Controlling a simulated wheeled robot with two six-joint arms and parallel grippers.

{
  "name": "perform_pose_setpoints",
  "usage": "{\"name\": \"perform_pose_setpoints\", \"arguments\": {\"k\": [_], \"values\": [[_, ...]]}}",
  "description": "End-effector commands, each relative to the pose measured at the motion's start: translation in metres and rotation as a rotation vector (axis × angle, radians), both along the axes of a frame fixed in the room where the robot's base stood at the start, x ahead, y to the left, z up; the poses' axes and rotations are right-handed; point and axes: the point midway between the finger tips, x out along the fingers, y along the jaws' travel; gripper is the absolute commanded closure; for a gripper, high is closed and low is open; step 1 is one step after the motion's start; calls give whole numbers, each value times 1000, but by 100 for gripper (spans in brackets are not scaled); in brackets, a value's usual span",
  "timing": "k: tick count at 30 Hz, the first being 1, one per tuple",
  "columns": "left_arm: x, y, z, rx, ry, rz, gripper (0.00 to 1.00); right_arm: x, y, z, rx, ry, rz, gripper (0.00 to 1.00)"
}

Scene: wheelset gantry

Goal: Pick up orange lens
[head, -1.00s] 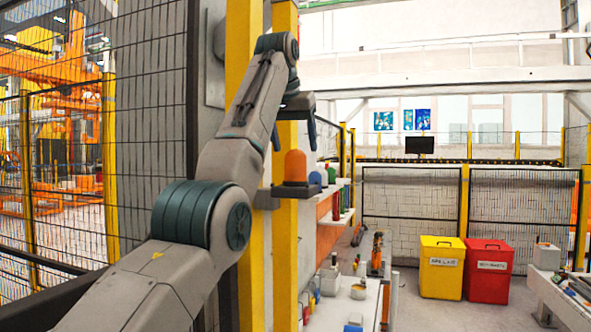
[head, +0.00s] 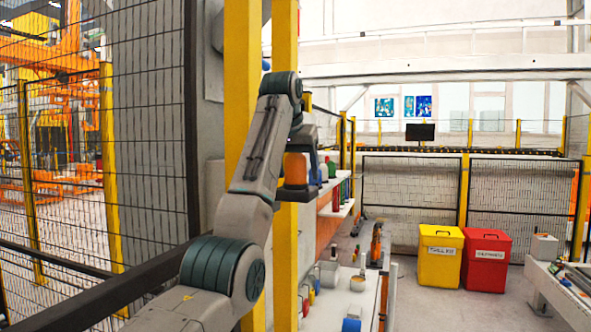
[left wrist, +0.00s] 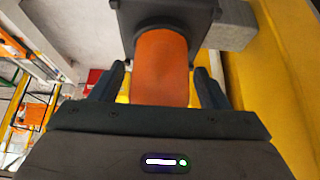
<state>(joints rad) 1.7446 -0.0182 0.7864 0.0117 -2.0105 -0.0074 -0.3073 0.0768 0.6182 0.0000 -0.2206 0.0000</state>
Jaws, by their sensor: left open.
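The orange lens (head: 296,168) is a domed orange cap on a dark round base, mounted on a bracket at the yellow post. In the left wrist view the lens (left wrist: 160,62) shows large in the middle, its dark base (left wrist: 166,15) at the top. My left gripper (head: 300,160) is at the lens, pointing down, partly hidden by the arm. In the left wrist view the open fingers of my left gripper (left wrist: 160,76) stand on either side of the lens, with small gaps visible. My right gripper is not in view.
Yellow posts (head: 286,240) stand close to my arm, with a mesh fence (head: 150,120) on the left. A shelf (head: 335,210) with coloured items and a workbench lie behind. Yellow (head: 440,256) and red bins (head: 486,260) stand on the floor at right.

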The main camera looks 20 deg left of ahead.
Motion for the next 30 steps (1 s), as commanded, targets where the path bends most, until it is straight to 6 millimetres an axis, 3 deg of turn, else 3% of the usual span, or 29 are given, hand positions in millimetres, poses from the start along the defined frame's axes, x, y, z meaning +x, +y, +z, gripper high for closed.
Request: {"name": "perform_pose_setpoints", "arguments": {"k": [2, 9, 22, 30], "values": [[0, 0, 0, 0, 0, 0, 33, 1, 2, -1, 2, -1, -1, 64], [0, 0, 0, 0, 0, 0, 80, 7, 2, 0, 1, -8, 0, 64], [0, 0, 5, 0, -1, 0, 81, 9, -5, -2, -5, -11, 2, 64], [-1, 0, 32, 0, -3, 0, 81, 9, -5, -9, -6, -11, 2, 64]]}}
